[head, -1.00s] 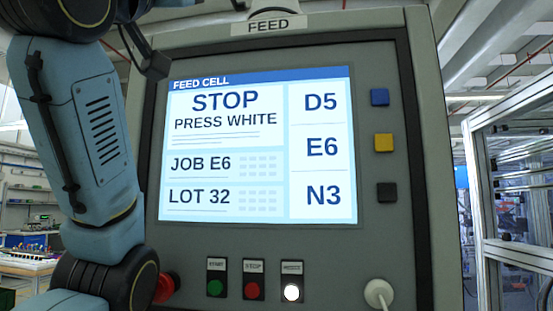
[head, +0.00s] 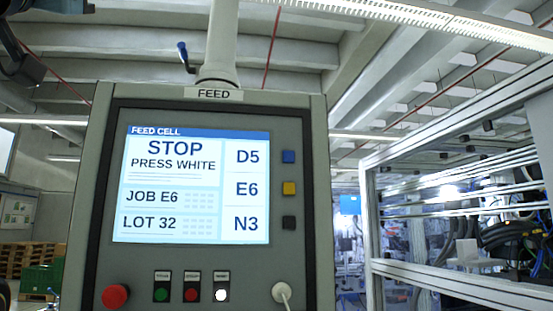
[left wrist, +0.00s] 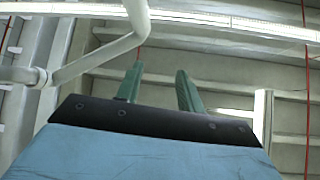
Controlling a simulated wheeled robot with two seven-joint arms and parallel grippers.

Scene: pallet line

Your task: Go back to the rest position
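The feed panel (head: 310,200) stands upright in the head view. Its screen (head: 195,185) reads "STOP PRESS WHITE", "JOB E6", "LOT 32" and D5, E6, N3. Below the screen are a green button (head: 161,295), a red button (head: 191,295) and a lit white button (head: 221,295). My left gripper (left wrist: 158,88) shows in the left wrist view, its two green fingers apart with nothing between them, pointing up towards the ceiling. Neither gripper shows in the head view.
A red emergency knob (head: 115,296) and a grey cable plug (head: 281,292) are on the panel. A metal-framed cell (head: 460,180) stands at the right. Pallets (head: 30,262) and a green crate (head: 40,280) are at the far left. A ceiling pipe (left wrist: 100,62) crosses the wrist view.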

